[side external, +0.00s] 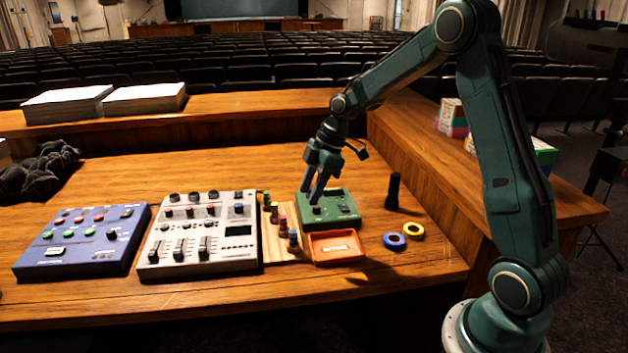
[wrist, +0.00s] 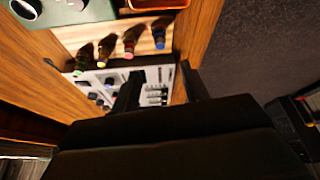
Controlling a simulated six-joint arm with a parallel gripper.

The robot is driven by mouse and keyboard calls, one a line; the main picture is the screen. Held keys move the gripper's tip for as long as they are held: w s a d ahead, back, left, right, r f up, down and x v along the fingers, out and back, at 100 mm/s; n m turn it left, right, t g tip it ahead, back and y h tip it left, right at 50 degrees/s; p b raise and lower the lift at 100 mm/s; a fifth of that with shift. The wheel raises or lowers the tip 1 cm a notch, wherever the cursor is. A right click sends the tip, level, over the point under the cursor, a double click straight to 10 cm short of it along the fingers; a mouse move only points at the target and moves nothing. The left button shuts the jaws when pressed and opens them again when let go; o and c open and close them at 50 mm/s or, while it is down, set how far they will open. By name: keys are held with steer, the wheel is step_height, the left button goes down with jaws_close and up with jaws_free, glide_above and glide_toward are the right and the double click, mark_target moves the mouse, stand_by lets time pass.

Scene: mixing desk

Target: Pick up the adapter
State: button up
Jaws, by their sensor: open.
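Several small dark plug-like pieces with coloured ends stand on a pale wooden board (side external: 280,245); they look like adapters, but I cannot tell which one the task names. In the wrist view they show as a green-tipped piece (wrist: 84,58), a yellow-tipped one (wrist: 105,50), a red-tipped one (wrist: 131,42) and a blue-tipped one (wrist: 159,34). My gripper (side external: 311,196) is open and points down over the green box (side external: 343,208), to the right of the board. In the wrist view its dark fingers (wrist: 160,88) are apart with nothing seen held.
The grey mixer (side external: 199,250) and blue control box (side external: 82,262) lie left of the board. An orange tray (side external: 334,260) sits in front of the green box. A black cylinder (side external: 393,191), blue tape ring (side external: 394,241) and yellow ring (side external: 413,230) are to the right.

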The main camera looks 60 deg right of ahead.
mark_target(294, 231)
steer(key=x, duration=0.8)
steer(key=shift+f, duration=0.1)
steer(key=shift+x, duration=2.6)
steer(key=shift+s+d, duration=0.1)
steer(key=shift+c, duration=0.5)
jaws_close()
